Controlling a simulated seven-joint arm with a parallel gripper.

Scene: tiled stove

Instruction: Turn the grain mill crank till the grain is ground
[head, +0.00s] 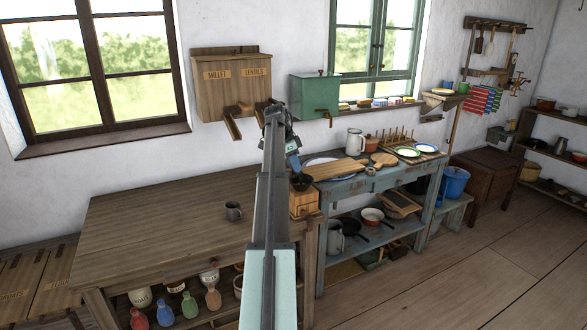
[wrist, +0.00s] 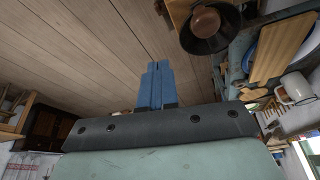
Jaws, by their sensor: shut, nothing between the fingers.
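The grain mill (head: 304,203) is a wooden box with a dark hopper on top. It stands at the right end of the brown table (head: 150,228). In the wrist view the dark round hopper (wrist: 222,43) shows at the top, with a brown rounded knob (wrist: 205,22) over it that looks like the crank's handle. The crank arm itself cannot be made out. My gripper (head: 294,163) is just above the mill in the head view. In the wrist view its blue fingers (wrist: 157,84) are together and empty, apart from the knob, below and left of it.
A blue bench (head: 345,184) with a cutting board (head: 335,169) and a white jug (head: 355,142) is to the right. A wooden bin (head: 232,88) hangs above. The table's left part is clear.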

